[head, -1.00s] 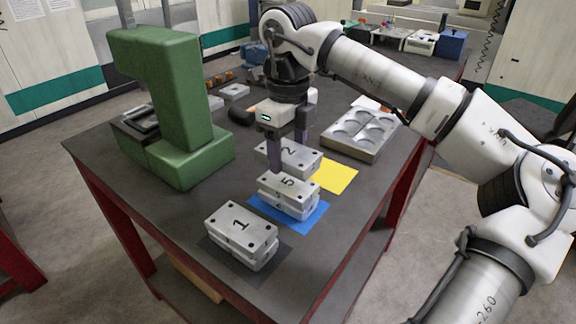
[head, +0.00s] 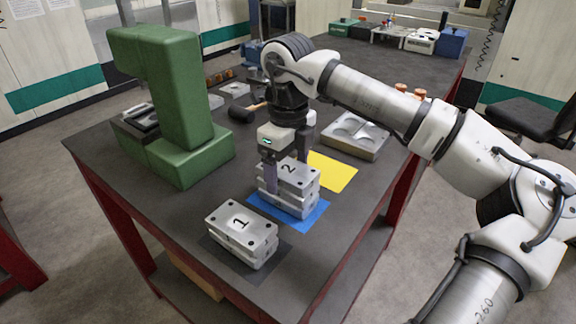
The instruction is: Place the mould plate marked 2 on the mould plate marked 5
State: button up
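The mould plate marked 2 (head: 297,171) is a grey metal block with dark holes in its top. In the head view it lies level on top of the stack over the blue mat (head: 315,216). The plate below it (head: 291,205) is visible only along its sides; its number is covered. My gripper (head: 286,172) is lowered around plate 2, one finger at its near left side and the other at its far side. Whether the fingers press on the plate or stand slightly clear cannot be seen.
A stack topped by plate 1 (head: 240,224) stands close in front, on a dark mat. The yellow mat (head: 332,170) behind is bare where visible. A green press (head: 185,110) stands left, a mallet (head: 243,114) and a tray with round hollows (head: 352,136) behind.

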aim_at(288, 169)
notch_tip(288, 169, up, 12)
jog(key=shift+r, duration=0.15)
dwell(0.5)
